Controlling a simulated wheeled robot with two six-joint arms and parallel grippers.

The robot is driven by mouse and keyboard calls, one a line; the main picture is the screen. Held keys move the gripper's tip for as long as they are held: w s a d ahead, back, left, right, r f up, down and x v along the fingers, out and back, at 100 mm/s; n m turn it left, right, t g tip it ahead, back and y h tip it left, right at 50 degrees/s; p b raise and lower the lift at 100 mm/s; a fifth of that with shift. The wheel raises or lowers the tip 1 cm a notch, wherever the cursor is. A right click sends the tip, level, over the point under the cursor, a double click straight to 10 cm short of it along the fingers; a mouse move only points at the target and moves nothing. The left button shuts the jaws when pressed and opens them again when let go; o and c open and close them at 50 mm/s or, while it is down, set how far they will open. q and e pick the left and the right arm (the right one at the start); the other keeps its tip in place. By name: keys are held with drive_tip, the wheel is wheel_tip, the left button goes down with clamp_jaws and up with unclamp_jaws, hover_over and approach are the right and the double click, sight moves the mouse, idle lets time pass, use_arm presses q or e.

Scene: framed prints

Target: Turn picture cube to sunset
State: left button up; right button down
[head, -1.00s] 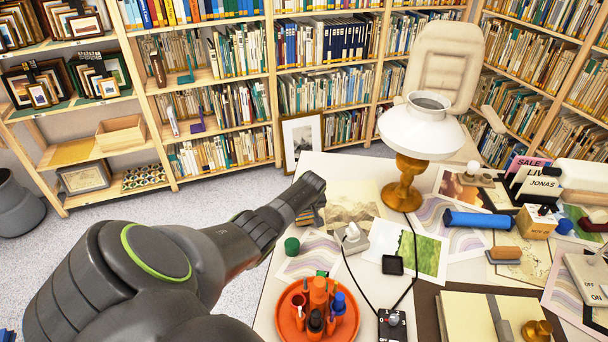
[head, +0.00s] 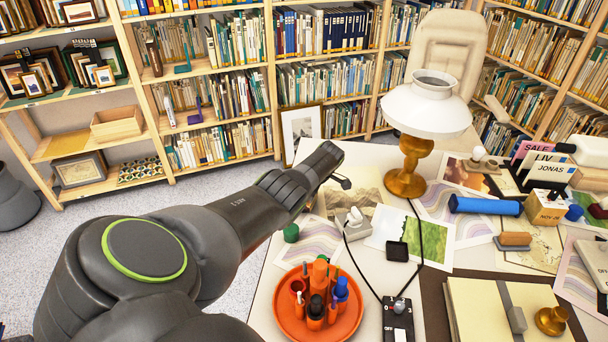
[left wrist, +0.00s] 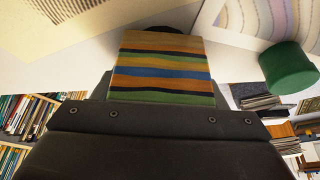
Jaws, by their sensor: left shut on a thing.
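The picture cube (left wrist: 160,68) shows in the left wrist view with one face of wavy orange, green, blue and black stripes. My left gripper (head: 328,160) is over the table's far left corner in the head view. Its dark body also spans the lower part of the left wrist view (left wrist: 160,112), and it is shut on the cube. In the head view the cube is hidden by my gripper, and its other faces do not show. I cannot tell whether it touches the table. My right gripper is not in view.
A white-shaded lamp (head: 407,180) stands right of the gripper. A small green cylinder (head: 291,233), loose prints (head: 411,245) and a plug with a cable (head: 350,219) lie nearby. An orange tray (head: 288,318) of pens is in front. Bookshelves stand behind.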

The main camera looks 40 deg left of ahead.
use_arm(q)
drive_tip(key=shift+w+a+r+n+g+b, duration=0.1)
drive_tip(key=shift+n+g+b, duration=0.3)
drive_tip(key=shift+n+b, duration=0.85)
drive_tip(key=shift+h, duration=0.3)
drive_tip(key=o, duration=1)
drive_tip(key=p+v, duration=0.3)
drive_tip(key=v, duration=0.3)
drive_tip(key=shift+w+r, duration=0.1)
drive_tip(key=shift+r, duration=0.25)
drive_tip(key=v, duration=1)
drive_tip(key=shift+d+r, duration=0.2)
drive_tip(key=shift+d, duration=0.2)
